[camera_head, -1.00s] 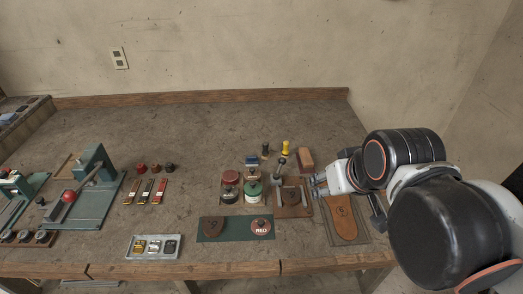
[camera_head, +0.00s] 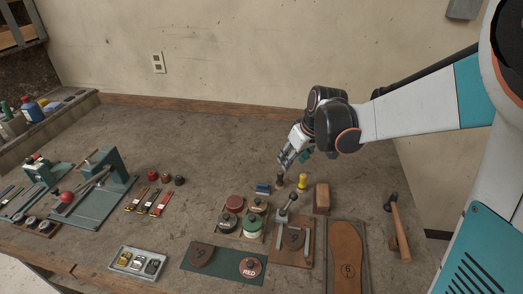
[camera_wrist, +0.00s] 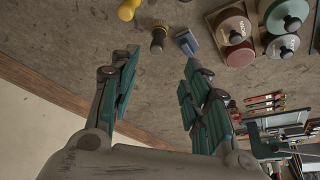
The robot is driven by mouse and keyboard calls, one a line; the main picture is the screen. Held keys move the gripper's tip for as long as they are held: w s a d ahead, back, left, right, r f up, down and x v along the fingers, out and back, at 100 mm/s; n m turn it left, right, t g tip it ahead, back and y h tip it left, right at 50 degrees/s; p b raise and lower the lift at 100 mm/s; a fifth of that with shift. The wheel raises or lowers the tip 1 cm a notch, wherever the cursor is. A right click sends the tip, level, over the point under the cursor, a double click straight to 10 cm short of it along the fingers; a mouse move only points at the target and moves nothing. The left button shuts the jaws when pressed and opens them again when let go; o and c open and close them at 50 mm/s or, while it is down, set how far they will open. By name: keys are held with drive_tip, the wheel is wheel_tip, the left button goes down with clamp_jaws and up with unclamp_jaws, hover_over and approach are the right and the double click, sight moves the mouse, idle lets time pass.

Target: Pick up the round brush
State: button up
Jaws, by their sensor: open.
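The round brush (camera_head: 280,179) appears to be the small dark, round-headed piece on the bench, between a blue block (camera_head: 263,189) and a yellow-topped piece (camera_head: 303,181). In the wrist view the brush (camera_wrist: 158,39) shows dark with a brownish end, just beyond the fingertips and roughly in line with the gap between them. My gripper (camera_wrist: 160,63) is open and empty, its two green-padded fingers spread apart. In the head view my gripper (camera_head: 286,160) hangs just above and behind the brush, and no contact shows.
Tins (camera_head: 235,202) and a lever tool on a board (camera_head: 288,212) stand in front of the brush. A brown block (camera_head: 321,198) and a hammer (camera_head: 397,225) lie to the right.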

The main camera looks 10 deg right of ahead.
sight(282, 173)
drive_tip(key=b+x, duration=0.1)
drive_tip(key=x, duration=0.4)
drive_tip(key=b+x, duration=0.2)
drive_tip(key=x, duration=0.3)
drive_tip(key=b+x, duration=0.2)
drive_tip(key=x, duration=0.3)
drive_tip(key=shift+w, duration=0.35)
drive_tip(key=shift+r, duration=0.15)
drive_tip(key=c, duration=0.9)
